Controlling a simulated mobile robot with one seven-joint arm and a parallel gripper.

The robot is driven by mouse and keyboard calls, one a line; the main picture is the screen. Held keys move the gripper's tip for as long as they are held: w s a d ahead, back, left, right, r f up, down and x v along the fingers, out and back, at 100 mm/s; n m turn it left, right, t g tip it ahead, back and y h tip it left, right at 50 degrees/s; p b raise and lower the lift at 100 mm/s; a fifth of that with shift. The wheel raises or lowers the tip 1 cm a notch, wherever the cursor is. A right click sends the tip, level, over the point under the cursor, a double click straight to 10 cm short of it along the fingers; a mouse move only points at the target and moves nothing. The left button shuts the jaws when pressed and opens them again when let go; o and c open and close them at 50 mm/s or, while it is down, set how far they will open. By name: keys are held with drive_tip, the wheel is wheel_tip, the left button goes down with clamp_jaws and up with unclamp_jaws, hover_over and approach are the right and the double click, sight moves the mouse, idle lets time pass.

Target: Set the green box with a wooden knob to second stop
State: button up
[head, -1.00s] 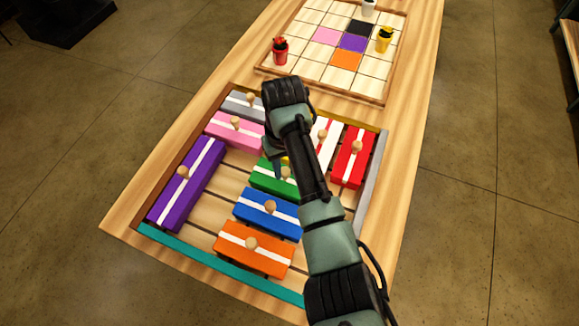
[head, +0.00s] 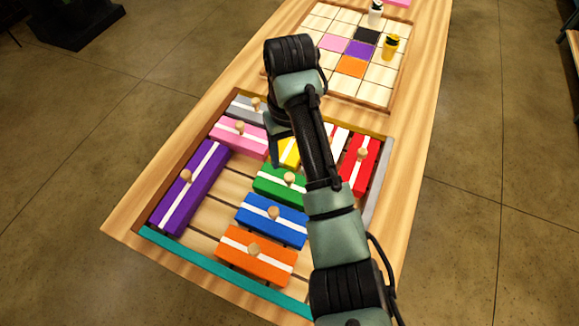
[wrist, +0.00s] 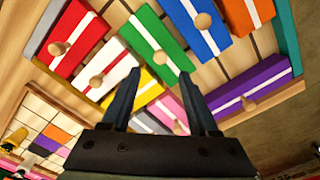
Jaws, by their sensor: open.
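The green box (head: 268,185) has a white stripe and a wooden knob (head: 289,179). It lies in the slatted tray between the blue box and the yellow box, with bare slats at its left. In the wrist view the green box (wrist: 140,40) and its knob (wrist: 160,58) show just beyond my fingertips. My gripper (wrist: 160,76) is open and empty, with the yellow box seen between its fingers. In the head view one finger shows beside the yellow box, and my arm hides the rest and the green box's right end.
Blue (head: 262,228), orange (head: 235,256), purple (head: 205,170), pink (head: 225,136), grey (head: 240,105), yellow (head: 290,150), white (head: 340,140) and red (head: 352,178) boxes share the tray. Bare slats (head: 225,192) lie between the purple and green boxes. A tiled board (head: 378,92) stands beyond.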

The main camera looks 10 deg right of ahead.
wheel_tip(320, 180, up, 5)
drive_tip(key=p, duration=0.3)
drive_tip(key=shift+p, duration=0.3)
